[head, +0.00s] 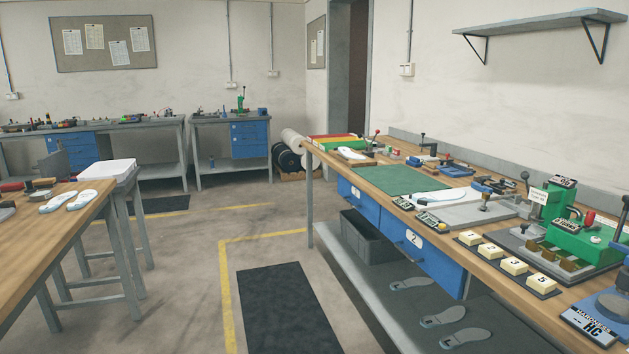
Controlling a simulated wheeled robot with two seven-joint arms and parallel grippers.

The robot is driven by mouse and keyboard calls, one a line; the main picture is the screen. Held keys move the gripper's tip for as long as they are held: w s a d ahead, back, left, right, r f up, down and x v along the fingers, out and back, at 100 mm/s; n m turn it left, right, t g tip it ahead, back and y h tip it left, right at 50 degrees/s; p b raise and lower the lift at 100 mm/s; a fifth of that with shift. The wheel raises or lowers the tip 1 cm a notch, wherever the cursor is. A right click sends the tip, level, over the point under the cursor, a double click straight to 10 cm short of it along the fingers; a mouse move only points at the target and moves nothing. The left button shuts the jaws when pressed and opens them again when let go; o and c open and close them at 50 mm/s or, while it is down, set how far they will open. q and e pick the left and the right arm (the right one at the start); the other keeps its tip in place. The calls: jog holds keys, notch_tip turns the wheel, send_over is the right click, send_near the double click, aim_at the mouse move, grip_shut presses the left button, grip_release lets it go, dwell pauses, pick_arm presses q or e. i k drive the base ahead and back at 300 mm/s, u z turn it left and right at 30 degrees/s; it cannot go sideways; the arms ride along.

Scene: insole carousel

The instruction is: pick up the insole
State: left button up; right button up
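Several insole-shaped things are in view, and I cannot tell which one the task means. Two white insoles, a left one (55,203) and a right one (82,200), lie side by side near the edge of the left wooden table (70,232). A white insole-shaped piece (432,196) lies on the right workbench beside a grey plate. A smaller pale one (352,153) lies further back on that bench. Grey sole shapes (443,317) lie on its lower shelf. Neither of my grippers is in view.
The right workbench holds a green mat (402,181), numbered yellowish blocks (492,252) and a green machine (578,243). A grey bin (366,238) stands on its lower shelf. A dark floor mat (278,308) lies in the clear aisle between the tables.

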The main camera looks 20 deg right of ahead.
aim_at(455, 194)
jog(key=u, duration=0.2)
jog(key=i, duration=2)
jog(key=z, duration=0.4)
